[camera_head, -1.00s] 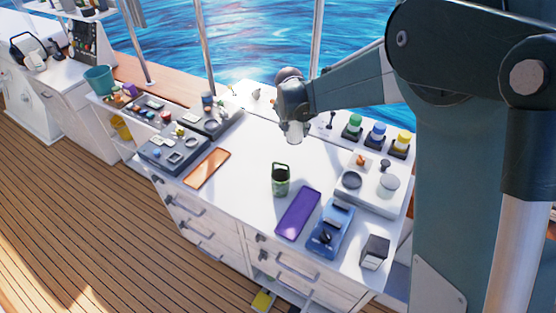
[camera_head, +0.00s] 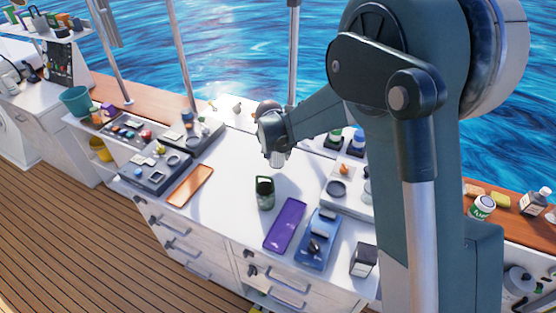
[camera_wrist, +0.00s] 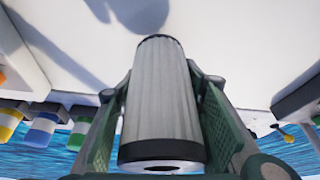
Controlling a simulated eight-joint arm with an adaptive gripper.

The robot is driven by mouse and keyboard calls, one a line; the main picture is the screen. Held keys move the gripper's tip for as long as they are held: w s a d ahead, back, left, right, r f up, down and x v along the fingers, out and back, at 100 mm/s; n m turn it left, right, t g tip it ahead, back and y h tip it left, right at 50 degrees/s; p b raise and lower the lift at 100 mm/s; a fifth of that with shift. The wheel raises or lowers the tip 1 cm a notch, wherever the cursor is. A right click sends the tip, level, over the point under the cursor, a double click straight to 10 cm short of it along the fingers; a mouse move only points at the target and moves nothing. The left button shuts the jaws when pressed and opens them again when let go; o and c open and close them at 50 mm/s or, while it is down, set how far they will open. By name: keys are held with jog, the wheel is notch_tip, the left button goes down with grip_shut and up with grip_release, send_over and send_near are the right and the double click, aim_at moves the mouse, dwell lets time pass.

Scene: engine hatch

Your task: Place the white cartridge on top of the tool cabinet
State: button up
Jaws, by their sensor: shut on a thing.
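The white cartridge (camera_wrist: 160,95) is a pale ribbed cylinder with black ends. It fills the middle of the wrist view, between the two green fingers of my gripper (camera_wrist: 160,118), which is shut on it. In the head view my gripper (camera_head: 276,148) hangs above the white top of the tool cabinet (camera_head: 228,172), behind the green-black bottle. The cartridge (camera_head: 277,160) shows there only as a small pale end below the gripper. The cabinet has several drawers in its front.
On the cabinet top are an orange tray (camera_head: 190,186), a green-black bottle (camera_head: 265,192), a purple tray (camera_head: 285,223), a blue device (camera_head: 318,240) and a dark box (camera_head: 364,260). Grey organisers (camera_head: 156,174) stand at the left. Bare white surface lies around the bottle.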

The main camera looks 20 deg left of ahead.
aim_at(278, 159)
jog(key=shift+f, duration=1.55)
jog(key=shift+f, duration=0.15)
jog(key=o, duration=0.9)
jog(key=shift+r, duration=0.2)
jog(key=shift+v, duration=5.95)
jog(key=shift+d+r, duration=0.1)
